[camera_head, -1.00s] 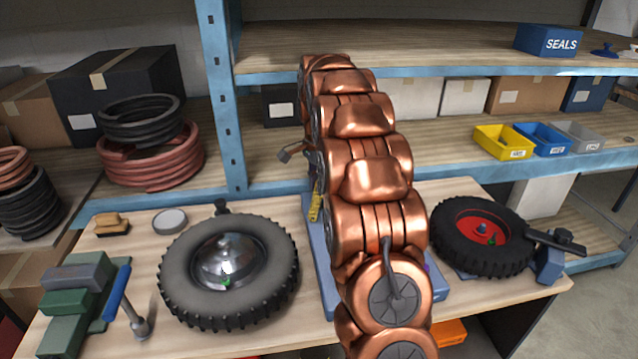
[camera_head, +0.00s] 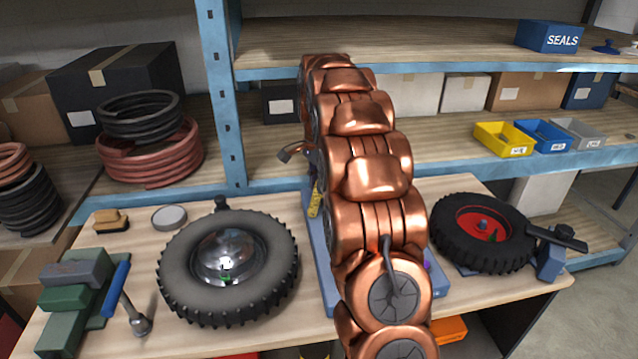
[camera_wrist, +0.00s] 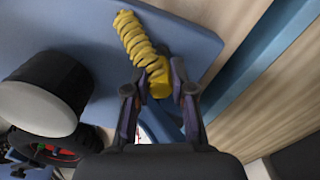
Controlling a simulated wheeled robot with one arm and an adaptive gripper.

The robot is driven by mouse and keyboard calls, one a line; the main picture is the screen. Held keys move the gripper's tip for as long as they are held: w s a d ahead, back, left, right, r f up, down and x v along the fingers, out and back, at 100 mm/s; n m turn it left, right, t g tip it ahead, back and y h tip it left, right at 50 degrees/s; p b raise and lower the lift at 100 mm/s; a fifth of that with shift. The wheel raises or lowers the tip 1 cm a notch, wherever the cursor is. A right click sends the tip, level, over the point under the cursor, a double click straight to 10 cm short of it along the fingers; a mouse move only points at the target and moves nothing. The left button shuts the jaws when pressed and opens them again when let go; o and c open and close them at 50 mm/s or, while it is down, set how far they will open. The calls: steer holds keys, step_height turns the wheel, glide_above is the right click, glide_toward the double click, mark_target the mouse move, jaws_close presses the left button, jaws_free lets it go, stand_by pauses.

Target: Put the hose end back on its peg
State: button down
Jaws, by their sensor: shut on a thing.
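The yellow coiled hose (camera_wrist: 136,38) shows in the wrist view against a blue panel (camera_wrist: 80,25). My gripper (camera_wrist: 160,84) is shut on the hose's smooth yellow end (camera_wrist: 159,82), with one finger on each side. In the head view my copper arm hides the gripper and most of the blue panel (camera_head: 322,270). A small yellow piece (camera_head: 315,203) shows at the arm's left edge. I cannot make out the peg for certain in either view.
A black cylinder with a grey face (camera_wrist: 40,105) stands close left of the gripper in the wrist view. On the bench, a tyre (camera_head: 228,268) lies left of my arm and a red-hubbed wheel (camera_head: 483,230) right. Blue shelf uprights (camera_head: 222,100) stand behind.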

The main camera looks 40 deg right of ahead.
steer(key=shift+f+b, duration=0.7)
steer(key=shift+f, duration=0.25)
stand_by(0.6)
steer(key=c, duration=0.9)
jaws_free()
steer(key=o, duration=0.6)
steer(key=shift+r, duration=1.6)
steer(key=shift+r+p, duration=1.25)
steer(key=shift+r, duration=2.15)
